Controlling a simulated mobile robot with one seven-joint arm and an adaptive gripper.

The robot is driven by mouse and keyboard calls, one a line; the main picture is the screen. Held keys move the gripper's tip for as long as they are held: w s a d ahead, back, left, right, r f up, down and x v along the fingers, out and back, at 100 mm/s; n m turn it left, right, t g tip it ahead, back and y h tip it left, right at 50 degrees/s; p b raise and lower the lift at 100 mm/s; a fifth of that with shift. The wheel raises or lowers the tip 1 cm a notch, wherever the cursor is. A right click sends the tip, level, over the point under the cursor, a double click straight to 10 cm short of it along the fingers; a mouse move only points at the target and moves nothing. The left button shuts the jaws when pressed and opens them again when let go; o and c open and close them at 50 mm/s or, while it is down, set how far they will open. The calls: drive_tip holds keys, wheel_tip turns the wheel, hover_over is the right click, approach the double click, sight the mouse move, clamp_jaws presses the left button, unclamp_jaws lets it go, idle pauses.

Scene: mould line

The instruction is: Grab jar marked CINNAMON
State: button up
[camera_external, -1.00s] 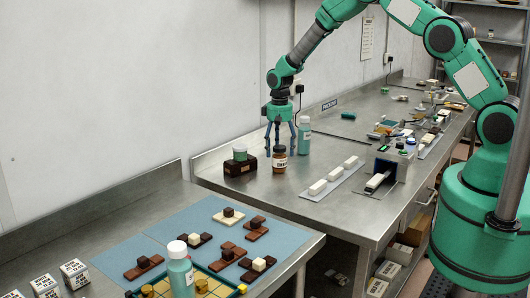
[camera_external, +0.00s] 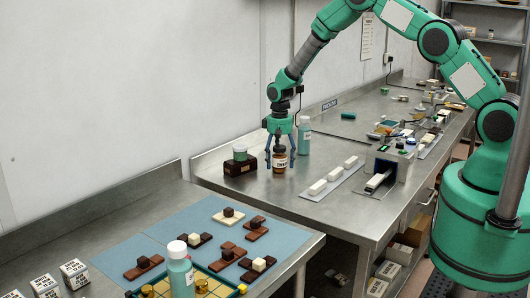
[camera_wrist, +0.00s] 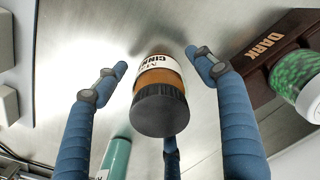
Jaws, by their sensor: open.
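The jar marked CINNAMON (camera_external: 279,160) is a small brown jar with a dark lid and a white label, upright on the steel bench. In the wrist view the jar (camera_wrist: 160,76) shows its dark lid toward me, with part of the label readable as "CINN". My gripper (camera_external: 280,158) is open, its blue fingers pointing down around the jar. In the wrist view the fingers of my gripper (camera_wrist: 158,70) stand on both sides of the jar with gaps, and a third finger shows below the lid. I cannot see any finger touching it.
A teal bottle (camera_external: 304,136) stands close behind the jar to the right. A dark brown box marked DARK (camera_wrist: 262,55) with a green-filled jar (camera_wrist: 297,78) is on the other side. White blocks on a grey strip (camera_external: 333,178) lie to the right.

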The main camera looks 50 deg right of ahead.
sight(279, 147)
drive_tip(key=c, duration=1.5)
drive_tip(key=shift+r, duration=0.1)
drive_tip(key=shift+r, duration=0.75)
wheel_tip(279, 147, up, 2)
drive_tip(key=shift+w+r, duration=0.1)
drive_tip(key=s, duration=0.5)
drive_tip(key=s+a+b, duration=0.1)
drive_tip(key=s, duration=0.4)
drive_tip(key=s+r, duration=0.1)
drive_tip(key=s, duration=0.5)
drive_tip(key=shift+a+b, duration=0.35)
drive_tip(key=shift+a, duration=0.05)
